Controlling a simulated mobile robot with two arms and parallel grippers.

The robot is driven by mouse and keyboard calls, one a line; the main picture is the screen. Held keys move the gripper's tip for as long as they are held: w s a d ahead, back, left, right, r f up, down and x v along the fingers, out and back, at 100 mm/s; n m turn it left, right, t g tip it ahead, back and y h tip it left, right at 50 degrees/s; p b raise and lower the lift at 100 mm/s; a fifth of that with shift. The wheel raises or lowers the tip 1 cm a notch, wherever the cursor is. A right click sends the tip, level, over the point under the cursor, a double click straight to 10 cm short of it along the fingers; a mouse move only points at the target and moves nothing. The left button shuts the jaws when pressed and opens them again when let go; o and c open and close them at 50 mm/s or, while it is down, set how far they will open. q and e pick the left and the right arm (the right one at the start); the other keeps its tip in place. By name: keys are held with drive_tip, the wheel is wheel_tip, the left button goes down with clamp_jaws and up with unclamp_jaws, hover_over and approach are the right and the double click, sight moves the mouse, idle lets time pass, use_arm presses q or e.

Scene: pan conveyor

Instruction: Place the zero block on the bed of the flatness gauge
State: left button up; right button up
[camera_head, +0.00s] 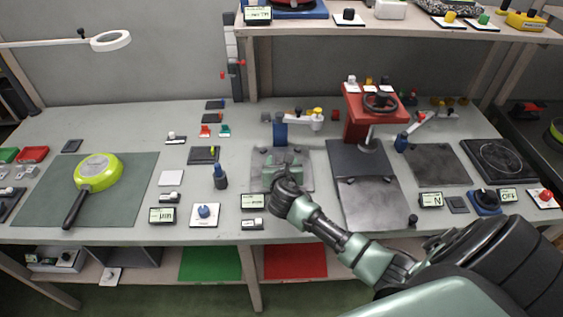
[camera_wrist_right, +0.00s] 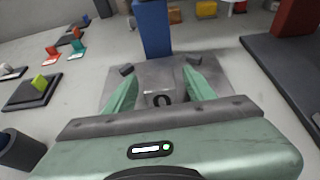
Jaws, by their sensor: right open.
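The flatness gauge has a blue post (camera_head: 280,132), which also shows in the wrist view (camera_wrist_right: 153,28). Its flat grey bed (camera_head: 304,175) lies in front of the post and shows in the wrist view (camera_wrist_right: 116,82). The grey zero block (camera_wrist_right: 161,98), marked with a dark 0, is between my right fingers, over or on the bed. My right gripper (camera_head: 283,172) is low over the bed, pointing at the post. In the wrist view its fingers (camera_wrist_right: 160,88) are open on either side of the block. The gripper hides the block in the head view. My left gripper is not in view.
A red press (camera_head: 358,125) with a dark base stands right of the gauge. A dark blue cylinder (camera_head: 220,178) and a dark plate with a yellow-green piece (camera_head: 203,155) stand left. A green pan (camera_head: 98,171) lies on a mat at far left.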

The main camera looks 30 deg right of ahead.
drive_tip(key=v, duration=1.2)
